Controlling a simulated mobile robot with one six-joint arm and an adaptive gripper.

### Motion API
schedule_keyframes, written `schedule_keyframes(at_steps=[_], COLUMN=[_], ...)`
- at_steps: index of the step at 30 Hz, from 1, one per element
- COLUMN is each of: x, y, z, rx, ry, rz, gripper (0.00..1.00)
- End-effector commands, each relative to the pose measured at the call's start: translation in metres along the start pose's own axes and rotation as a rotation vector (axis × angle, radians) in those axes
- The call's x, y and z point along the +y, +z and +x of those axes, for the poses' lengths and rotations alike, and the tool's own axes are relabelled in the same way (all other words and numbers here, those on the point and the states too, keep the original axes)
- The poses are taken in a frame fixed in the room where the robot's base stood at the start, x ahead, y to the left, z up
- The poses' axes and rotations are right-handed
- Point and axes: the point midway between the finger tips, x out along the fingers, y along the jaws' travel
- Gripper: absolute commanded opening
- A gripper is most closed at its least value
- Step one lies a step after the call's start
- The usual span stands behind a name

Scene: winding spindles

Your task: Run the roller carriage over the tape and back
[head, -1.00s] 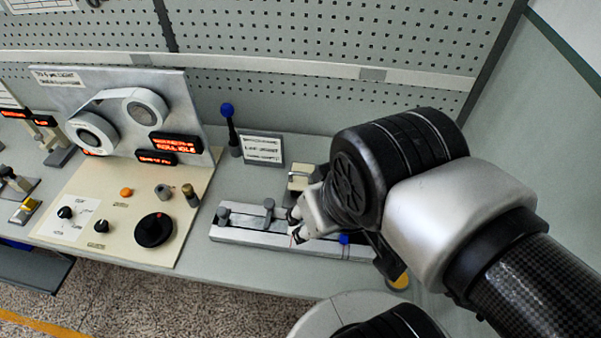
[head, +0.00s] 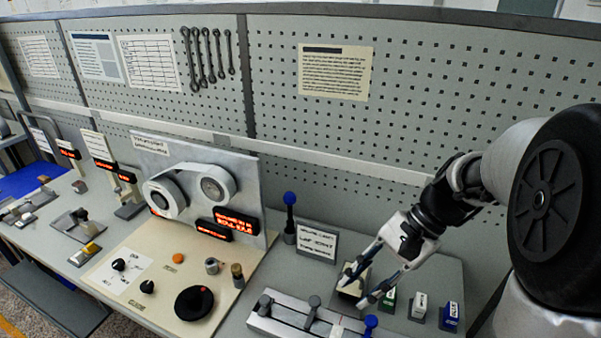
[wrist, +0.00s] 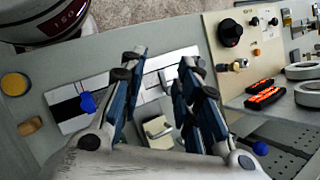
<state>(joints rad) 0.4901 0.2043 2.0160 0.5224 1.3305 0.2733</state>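A pale rail fixture (head: 290,318) lies on the bench, cut off by the lower edge of the head view. It bears grey upright posts (head: 313,306) and a blue knob (head: 370,322) at its right. In the wrist view the rail (wrist: 101,92) has a white strip with a dark section, and the blue knob (wrist: 88,102) shows beside it. I cannot tell which piece is the roller carriage. My gripper (head: 360,287) is above the bench by the rail, fingers apart and empty. In the wrist view my gripper (wrist: 160,66) spans a grey post (wrist: 166,82) without visible contact.
A cream block with a metal handle (wrist: 158,128) stands behind the rail, close to my fingers. Green and blue labelled blocks (head: 449,317) stand right of it. A blue-topped lever (head: 289,215) and sign (head: 316,243) stand behind. The winding panel (head: 160,275) is left.

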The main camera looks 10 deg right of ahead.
Motion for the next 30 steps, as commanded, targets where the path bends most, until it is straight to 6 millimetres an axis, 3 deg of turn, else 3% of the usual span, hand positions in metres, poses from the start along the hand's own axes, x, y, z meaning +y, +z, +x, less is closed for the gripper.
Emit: schedule_keyframes(at_steps=[1, 8, 14, 18, 24, 30], x=[0.0, 0.003, 0.03, 0.059, 0.086, 0.085], y=[-0.021, -0.105, -0.182, -0.228, -0.26, -0.263], z=[0.003, 0.009, 0.019, 0.029, 0.039, 0.043], rx=[-0.062, -0.329, -0.565, -0.715, -0.835, -0.859], ry=[-0.039, -0.243, -0.451, -0.595, -0.716, -0.739], rz=[0.088, 0.423, 0.673, 0.807, 0.896, 0.909], gripper=[0.3, 0.3, 0.3, 0.3, 0.3, 0.3])
